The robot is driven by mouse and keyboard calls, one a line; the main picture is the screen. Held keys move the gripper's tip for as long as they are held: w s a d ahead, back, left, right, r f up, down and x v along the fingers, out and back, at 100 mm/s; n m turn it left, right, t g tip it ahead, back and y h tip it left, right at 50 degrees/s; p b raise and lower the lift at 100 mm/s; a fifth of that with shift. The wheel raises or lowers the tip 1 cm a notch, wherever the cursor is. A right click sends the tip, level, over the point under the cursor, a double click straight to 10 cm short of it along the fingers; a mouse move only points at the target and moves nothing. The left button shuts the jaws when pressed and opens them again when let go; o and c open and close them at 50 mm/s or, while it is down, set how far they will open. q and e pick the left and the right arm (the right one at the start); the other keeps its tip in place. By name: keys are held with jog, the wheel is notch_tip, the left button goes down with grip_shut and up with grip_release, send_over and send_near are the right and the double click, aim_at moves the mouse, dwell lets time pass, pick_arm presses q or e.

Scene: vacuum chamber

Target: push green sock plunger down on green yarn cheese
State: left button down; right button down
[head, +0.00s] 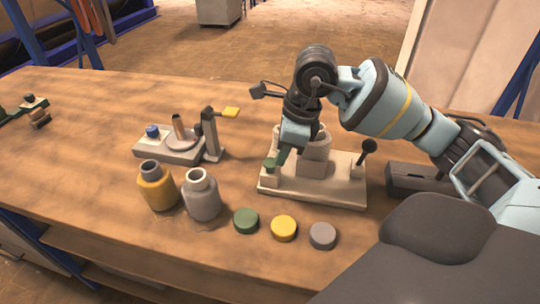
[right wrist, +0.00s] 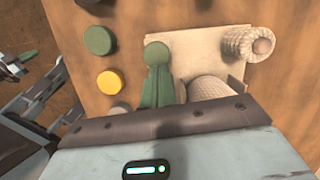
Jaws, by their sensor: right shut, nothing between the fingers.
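A cream stand (head: 335,194) sits on the table; its plate also shows in the right wrist view (right wrist: 188,49). A round green cap (head: 269,164) is at its left end, probably the green sock plunger; it also shows in the right wrist view (right wrist: 157,53). My right gripper (head: 278,158) points down with its green fingers shut and empty, tips right at the cap. I cannot tell whether they touch it. Pale cylinders (head: 316,143) stand on the stand, partly behind my gripper; one looks ribbed (right wrist: 249,43). I cannot make out a green yarn cheese.
Green (head: 246,221), yellow (head: 284,228) and grey (head: 322,235) discs lie in front of the stand. A yellow jar (head: 156,188) and grey jar (head: 202,197) stand left of it. A small device (head: 172,146) is behind them. A black-knobbed lever (head: 367,151) rises at the stand's right.

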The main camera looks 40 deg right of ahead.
pick_arm(q)
jog(key=shift+r, duration=0.15)
pick_arm(e)
jog(key=shift+s+d+r, duration=0.25)
jog(key=shift+s+d, duration=0.35)
jog(key=shift+d, duration=0.05)
pick_arm(q)
jog(key=shift+w, duration=0.1)
jog(key=shift+w+r, duration=0.3)
pick_arm(e)
jog(key=v, duration=0.7)
jog(key=shift+r, duration=0.4)
pick_arm(q)
jog(key=shift+s, duration=0.2)
pick_arm(e)
jog(key=shift+s+f, duration=0.1)
